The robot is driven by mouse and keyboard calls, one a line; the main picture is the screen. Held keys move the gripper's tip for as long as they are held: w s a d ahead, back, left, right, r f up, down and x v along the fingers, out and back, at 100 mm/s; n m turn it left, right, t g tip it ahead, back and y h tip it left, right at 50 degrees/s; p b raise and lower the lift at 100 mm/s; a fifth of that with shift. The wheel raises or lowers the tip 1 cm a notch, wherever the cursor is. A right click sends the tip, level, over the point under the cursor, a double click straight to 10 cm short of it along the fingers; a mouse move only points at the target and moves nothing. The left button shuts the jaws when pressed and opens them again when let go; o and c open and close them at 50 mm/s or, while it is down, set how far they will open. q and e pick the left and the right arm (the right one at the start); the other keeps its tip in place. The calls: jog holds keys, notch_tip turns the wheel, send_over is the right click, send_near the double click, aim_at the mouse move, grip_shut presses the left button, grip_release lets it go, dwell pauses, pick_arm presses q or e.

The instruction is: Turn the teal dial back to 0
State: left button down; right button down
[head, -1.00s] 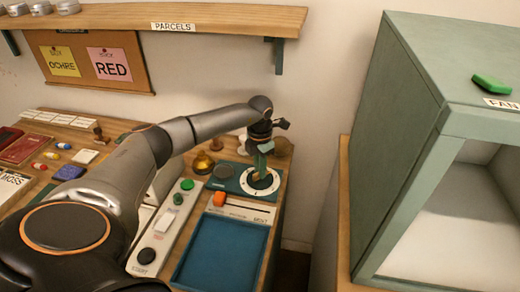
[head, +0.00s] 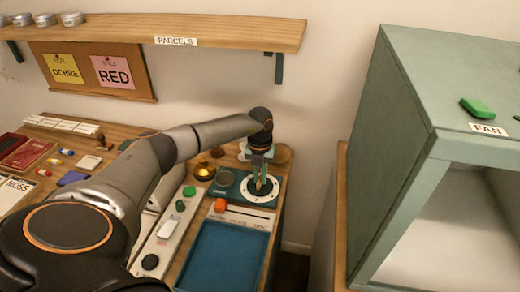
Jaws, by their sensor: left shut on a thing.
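The teal dial unit (head: 224,186) sits at the back right of the wooden table, with a round white scale plate (head: 266,194) on its right part. My left gripper (head: 261,184) points down over the middle of that plate, shut on the dial's knob. The knob is mostly hidden between the fingers, and I cannot read its setting. My right gripper is not in view.
A white button panel (head: 168,232) stands left. A brass item (head: 204,169) is behind. A green cabinet (head: 402,160) rises at the right.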

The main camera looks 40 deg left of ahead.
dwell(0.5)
pick_arm(q)
jog(key=c, duration=0.9)
grip_release()
jog(key=shift+r, duration=0.15)
notch_tip(320, 180, up, 12)
jog(key=shift+r+b, duration=0.15)
jog(key=shift+b, duration=0.3)
jog(key=shift+s, duration=0.1)
